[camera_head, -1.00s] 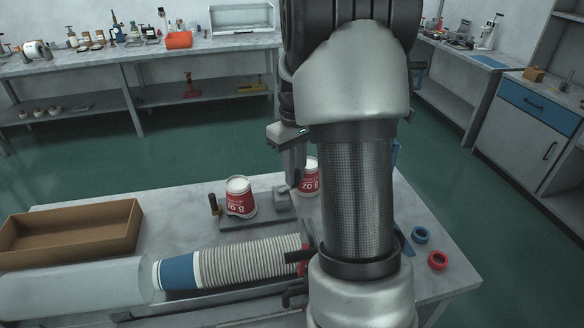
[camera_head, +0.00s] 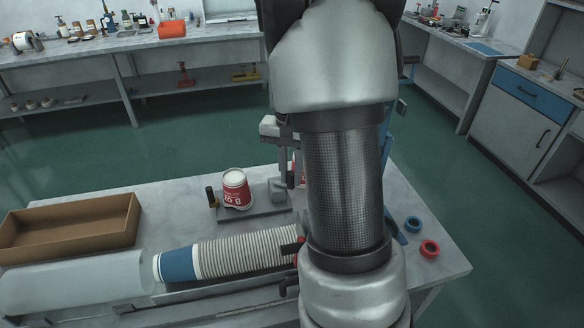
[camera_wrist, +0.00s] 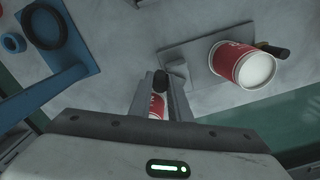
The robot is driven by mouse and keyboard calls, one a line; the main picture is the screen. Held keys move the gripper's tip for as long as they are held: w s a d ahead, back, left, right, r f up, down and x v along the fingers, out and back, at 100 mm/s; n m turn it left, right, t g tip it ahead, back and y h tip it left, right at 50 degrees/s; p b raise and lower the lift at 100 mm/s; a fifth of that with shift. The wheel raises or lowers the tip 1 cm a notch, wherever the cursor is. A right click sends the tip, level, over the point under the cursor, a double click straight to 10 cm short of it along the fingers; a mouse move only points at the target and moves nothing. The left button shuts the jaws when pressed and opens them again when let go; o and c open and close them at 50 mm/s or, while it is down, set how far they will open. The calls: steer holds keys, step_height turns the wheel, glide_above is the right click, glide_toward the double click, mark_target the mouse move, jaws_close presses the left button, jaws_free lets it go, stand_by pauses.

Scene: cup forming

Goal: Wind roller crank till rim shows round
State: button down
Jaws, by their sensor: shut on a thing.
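One red-and-white paper cup (camera_head: 236,188) stands on a grey base plate (camera_head: 255,217) on the near table. It also shows in the wrist view (camera_wrist: 242,68), seen from above with its white top toward me. A second red cup (camera_head: 300,174) is mostly hidden behind my arm; part of a red cup (camera_wrist: 157,106) shows between my fingers in the wrist view. My gripper (camera_wrist: 160,84) is shut on a small black knob (camera_wrist: 160,78), which looks like the crank's. The rest of the crank and any roller are hidden. I cannot tell the rim's shape on the second cup.
A brown open box (camera_head: 70,230) and a long stack of cups (camera_head: 240,254) lie to the left and front. A blue ring (camera_head: 413,224) and a red ring (camera_head: 429,249) lie at the right. A short black handle (camera_head: 211,196) stands beside the first cup.

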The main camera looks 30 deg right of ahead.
steer(key=m, duration=0.1)
steer(key=a+m+p, duration=0.1)
steer(key=m, duration=0.1)
steer(key=m+p, duration=0.1)
steer(key=m, duration=0.1)
steer(key=shift+s+a+r, duration=0.2)
steer(key=shift+s+a, duration=0.15)
steer(key=shift+a, duration=0.05)
steer(key=shift+a+f+m+p, duration=0.1)
steer(key=shift+a+m+p, duration=0.25)
steer(key=shift+m, duration=0.45)
steer(key=shift+a+r+m+p, duration=0.15)
steer(key=shift+m+p, duration=0.3)
steer(key=shift+m, duration=0.35)
steer(key=shift+a+f+m+p, duration=0.15)
steer(key=shift+a+m+p, duration=0.2)
steer(key=shift+m, duration=0.45)
steer(key=c, duration=1.6)
jaws_free()
steer(key=shift+c, duration=0.2)
step_height(320, 180, up, 17)
steer(key=p, duration=0.1)
